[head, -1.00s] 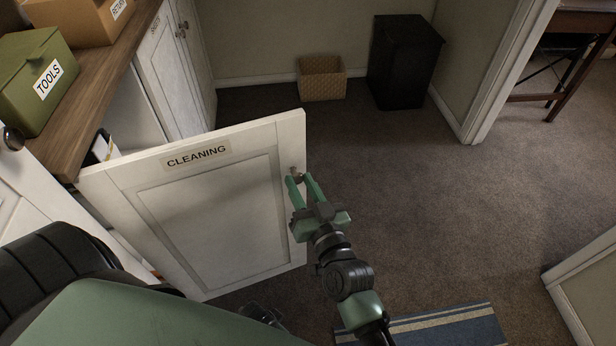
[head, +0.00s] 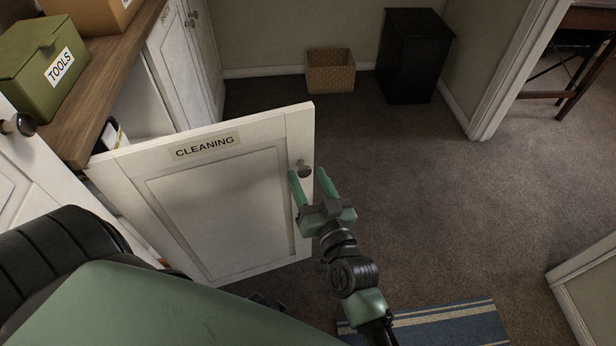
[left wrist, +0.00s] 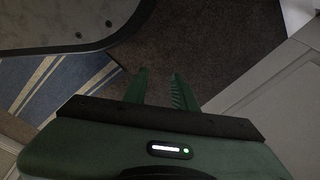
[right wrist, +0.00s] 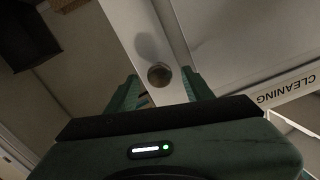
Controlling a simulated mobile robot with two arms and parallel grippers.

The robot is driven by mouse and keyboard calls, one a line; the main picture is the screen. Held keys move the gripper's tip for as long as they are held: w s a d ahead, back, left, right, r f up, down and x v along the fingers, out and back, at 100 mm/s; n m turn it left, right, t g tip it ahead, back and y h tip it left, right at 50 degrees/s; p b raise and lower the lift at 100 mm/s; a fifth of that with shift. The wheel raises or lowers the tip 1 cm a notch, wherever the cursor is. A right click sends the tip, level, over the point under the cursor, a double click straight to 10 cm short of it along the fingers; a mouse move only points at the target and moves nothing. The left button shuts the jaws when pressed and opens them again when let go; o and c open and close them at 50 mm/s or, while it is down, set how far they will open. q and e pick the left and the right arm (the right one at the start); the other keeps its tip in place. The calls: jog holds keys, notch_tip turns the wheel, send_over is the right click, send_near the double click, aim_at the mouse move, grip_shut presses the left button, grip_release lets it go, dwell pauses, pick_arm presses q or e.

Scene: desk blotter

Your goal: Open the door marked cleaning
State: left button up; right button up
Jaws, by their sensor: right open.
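The white door marked CLEANING (head: 215,215) stands swung well out from the cabinet, its label along the top edge. Its round metal knob (head: 304,171) sits near the upper free edge. My right gripper (head: 309,173) is open, with its fingertips spread at the knob. In the right wrist view the knob (right wrist: 160,75) shows between and just beyond the open fingers (right wrist: 163,82), with no grip on it. My left gripper (left wrist: 158,80) shows in the left wrist view, fingers apart and empty, above the floor.
A wooden counter (head: 105,95) holds a green TOOLS box (head: 42,62) and a brown box. A wicker basket (head: 331,71) and black bin (head: 413,55) stand at the back. A striped rug (head: 440,328) lies in front. The carpet right of the door is clear.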

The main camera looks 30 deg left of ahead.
pick_arm(q)
jog(key=s+f, duration=0.2)
jog(key=shift+s+a+f+p, duration=0.2)
jog(key=shift+s+f+p, duration=0.1)
jog(key=shift+p, duration=0.1)
pick_arm(e)
jog(key=v, duration=0.7)
jog(key=shift+d, duration=0.15)
pick_arm(q)
jog(key=shift+d, duration=0.1)
pick_arm(e)
jog(key=shift+s, duration=0.2)
